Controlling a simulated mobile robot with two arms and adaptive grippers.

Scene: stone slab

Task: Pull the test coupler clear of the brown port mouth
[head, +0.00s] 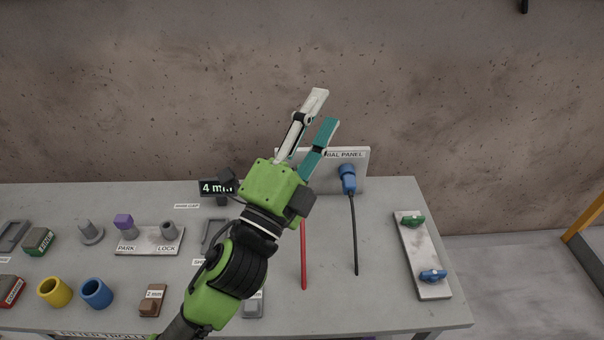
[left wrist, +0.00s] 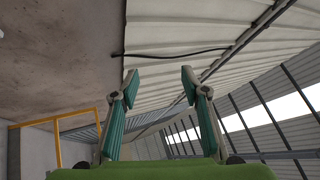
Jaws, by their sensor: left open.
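The white trial panel (head: 356,180) stands at the back of the grey slab-topped table. A blue coupler (head: 347,178) with a black cable is at its right part. A red cable (head: 304,262) runs toward the panel, and its upper end is hidden behind my left gripper. I cannot make out a brown port mouth; that part of the panel is covered. My left gripper (head: 322,110) is open and empty, raised in front of the panel with its fingers pointing up and right. In the left wrist view, its spread fingers (left wrist: 160,84) have nothing between them. My right gripper is not in view.
A plate with green and blue valve handles (head: 418,250) lies at right. At left are a PARK/LOCK plate (head: 150,246), a yellow cup (head: 54,292), a blue cup (head: 96,292) and a brown 2 mm block (head: 152,302). A 4 mm display (head: 215,188) stands behind.

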